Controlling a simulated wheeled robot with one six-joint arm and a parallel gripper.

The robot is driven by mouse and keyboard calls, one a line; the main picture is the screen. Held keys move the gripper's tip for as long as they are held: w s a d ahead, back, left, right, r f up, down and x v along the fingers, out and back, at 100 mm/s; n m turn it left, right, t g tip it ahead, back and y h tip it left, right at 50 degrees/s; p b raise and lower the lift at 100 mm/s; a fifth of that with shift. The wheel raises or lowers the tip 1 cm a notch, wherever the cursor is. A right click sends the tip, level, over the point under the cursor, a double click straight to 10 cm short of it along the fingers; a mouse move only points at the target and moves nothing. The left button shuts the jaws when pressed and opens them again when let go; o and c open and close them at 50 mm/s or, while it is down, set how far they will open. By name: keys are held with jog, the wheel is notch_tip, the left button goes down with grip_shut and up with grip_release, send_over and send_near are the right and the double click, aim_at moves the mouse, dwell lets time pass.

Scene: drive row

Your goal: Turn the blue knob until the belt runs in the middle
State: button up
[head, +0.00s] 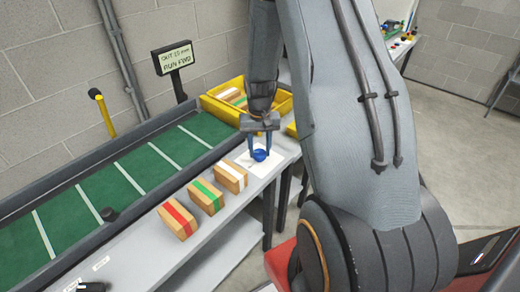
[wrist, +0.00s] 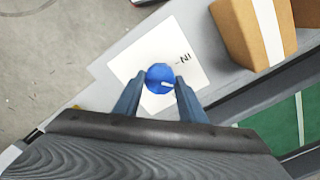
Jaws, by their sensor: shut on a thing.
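The blue knob (head: 260,155) sits on a white plate (head: 246,168) on the grey ledge beside the belt. In the wrist view the knob (wrist: 159,78) has a white pointer mark toward its lower right, and the plate reads "IN". My gripper (head: 264,150) points down with its blue fingers on both sides of the knob, shut on it; the fingers (wrist: 158,86) also show in the wrist view. The green belt (head: 110,185) with white cross lines runs in a dark-edged conveyor at the left. A sign (head: 173,58) reads what looks like "OUT 20 mm" and "RUN FWD".
Boxes with a red band (head: 178,220), a green band (head: 206,197) and a white band (head: 231,176) stand on the ledge near the knob. A yellow crate (head: 225,112) holds more boxes behind.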

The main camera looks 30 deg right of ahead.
aim_at(259, 152)
jog(key=shift+n, duration=1.2)
jog(key=shift+w, duration=0.1)
jog(key=o, duration=1.1)
jog(key=shift+c, duration=0.2)
jog(key=shift+r+b, duration=1.05)
jog(key=shift+r, duration=2.9)
